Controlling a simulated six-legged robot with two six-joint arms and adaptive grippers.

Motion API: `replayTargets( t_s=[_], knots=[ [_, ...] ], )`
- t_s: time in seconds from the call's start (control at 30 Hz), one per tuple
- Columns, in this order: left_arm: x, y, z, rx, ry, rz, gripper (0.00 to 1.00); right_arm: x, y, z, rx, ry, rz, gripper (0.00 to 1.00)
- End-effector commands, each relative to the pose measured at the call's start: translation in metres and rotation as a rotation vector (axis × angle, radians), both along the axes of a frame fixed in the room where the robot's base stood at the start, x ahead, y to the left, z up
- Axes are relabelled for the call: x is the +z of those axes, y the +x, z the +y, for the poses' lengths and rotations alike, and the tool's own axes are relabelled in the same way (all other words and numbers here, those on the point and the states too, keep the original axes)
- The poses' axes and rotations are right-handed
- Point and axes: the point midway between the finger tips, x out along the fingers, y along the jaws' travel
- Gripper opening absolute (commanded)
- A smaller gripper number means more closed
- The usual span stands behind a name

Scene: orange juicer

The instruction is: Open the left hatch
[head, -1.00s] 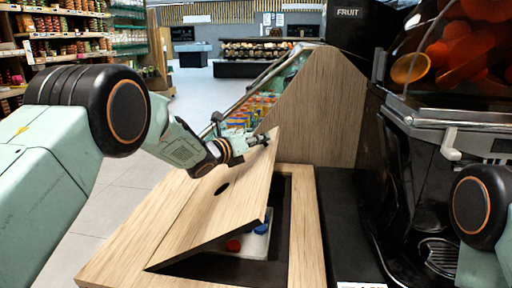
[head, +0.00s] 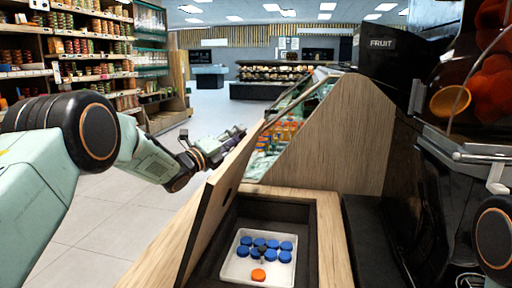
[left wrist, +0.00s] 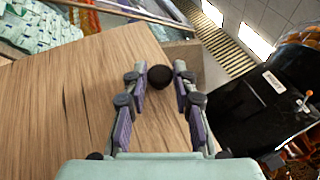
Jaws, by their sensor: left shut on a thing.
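The left hatch (head: 215,200) is a wooden lid, tilted steeply up from its opening in the wooden counter. Its wooden face also fills the left of the left wrist view (left wrist: 60,100). My left gripper (head: 236,137) is at the hatch's raised upper edge, shut on it; the exact contact is partly hidden behind the lid. In the left wrist view the gripper's two fingers (left wrist: 160,85) stand apart, with a dark round spot between them. Under the hatch, a white tray (head: 232,266) holds several blue caps and one orange cap. My right gripper is out of view.
A black juicer (head: 440,190) with oranges stands on the right. A wooden side panel (head: 340,140) rises behind the opening, beside a produce display. Shop shelves (head: 95,60) are at the far left, and the floor (head: 110,215) left of the counter is clear.

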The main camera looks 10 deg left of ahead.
Motion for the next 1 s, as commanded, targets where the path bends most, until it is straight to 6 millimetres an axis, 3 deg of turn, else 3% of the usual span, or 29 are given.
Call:
replayTargets(
  t_s=[0.2,0.5,0.7,1.0],
  knots=[
    [0.004,0.0,0.054,0.003,-0.186,-0.001,0.0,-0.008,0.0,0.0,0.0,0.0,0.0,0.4],
    [0.002,-0.001,0.104,0.002,-0.366,-0.002,0.0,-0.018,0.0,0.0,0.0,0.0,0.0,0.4],
    [-0.001,-0.001,0.121,0.0,-0.429,0.0,0.0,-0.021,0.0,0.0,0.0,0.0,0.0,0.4],
    [-0.002,-0.001,0.128,0.0,-0.457,0.0,0.0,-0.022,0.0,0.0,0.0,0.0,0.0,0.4]
  ],
)
